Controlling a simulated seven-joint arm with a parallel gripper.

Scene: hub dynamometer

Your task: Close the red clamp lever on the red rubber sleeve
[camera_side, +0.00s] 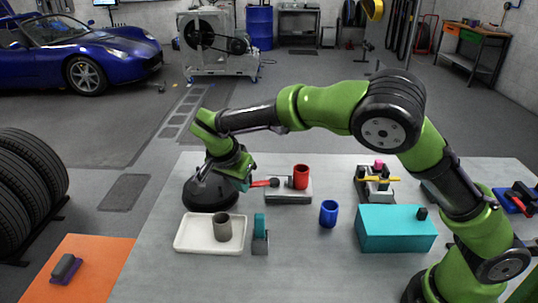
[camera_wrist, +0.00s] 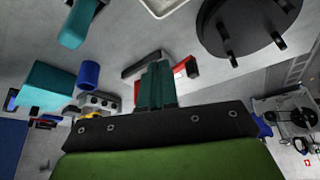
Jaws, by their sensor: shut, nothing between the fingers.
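In the side view, the red rubber sleeve (camera_side: 301,177) stands upright on a grey clamp base (camera_side: 289,197). The red clamp lever (camera_side: 264,183) sticks out to the left of the sleeve, roughly level, with a dark joint at its right end. My gripper (camera_side: 246,184) is shut and empty, its teal fingers beside the lever's left end. In the wrist view, the shut fingers (camera_wrist: 157,82) cover part of the clamp. A red part of the lever (camera_wrist: 186,67) shows to their right. Whether the fingers touch the lever I cannot tell.
A black disc-shaped stand (camera_side: 208,192) is just left of the gripper. In front are a white tray (camera_side: 190,245) holding a grey cup (camera_side: 223,228), and a teal-topped piece (camera_side: 260,236). A blue cup (camera_side: 328,213), teal box (camera_side: 390,235) and yellow-handled fixture (camera_side: 377,181) lie right.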

